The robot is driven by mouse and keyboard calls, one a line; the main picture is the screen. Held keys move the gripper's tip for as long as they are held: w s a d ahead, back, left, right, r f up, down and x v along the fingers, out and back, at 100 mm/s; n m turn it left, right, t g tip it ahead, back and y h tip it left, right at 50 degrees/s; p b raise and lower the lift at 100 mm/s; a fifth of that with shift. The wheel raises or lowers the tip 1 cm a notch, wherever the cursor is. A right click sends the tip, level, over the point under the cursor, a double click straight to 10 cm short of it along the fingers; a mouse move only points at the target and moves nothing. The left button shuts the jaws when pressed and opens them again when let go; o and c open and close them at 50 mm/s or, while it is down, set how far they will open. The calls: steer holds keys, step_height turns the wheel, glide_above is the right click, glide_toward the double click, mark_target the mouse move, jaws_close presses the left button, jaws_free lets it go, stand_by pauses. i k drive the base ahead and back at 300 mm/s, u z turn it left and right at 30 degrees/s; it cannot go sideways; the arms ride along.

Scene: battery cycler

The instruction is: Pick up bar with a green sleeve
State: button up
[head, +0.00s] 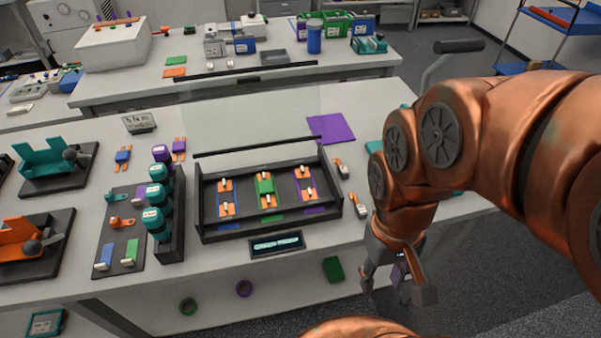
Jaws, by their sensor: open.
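The bar with a green sleeve (265,187) lies in the middle of a black tray (199,221) on the table. Its sleeve is wide and green, with orange ends and small pale pieces showing. To its left in the tray is a bar with blue and orange parts (225,197); to its right is one with purple and orange parts (305,184). My gripper (396,292) hangs at the right, near the table's front edge, pointing down, open and well apart from the green-sleeved bar. A small purple patch shows between its fingers; I cannot tell what it is.
A clear panel (255,118) stands behind the tray. A rack of teal-capped cylinders (157,213) stands left of the tray, with a dark mat (118,248) beyond it. A purple sheet (332,128) and small pale-and-orange pieces (341,168) lie to the right. A small display (277,244) sits in front.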

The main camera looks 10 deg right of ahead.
mark_target(265, 187)
steer(key=z, duration=2.8)
steer(key=k, duration=2.7)
steer(key=u, duration=1.85)
steer(key=i, duration=0.5)
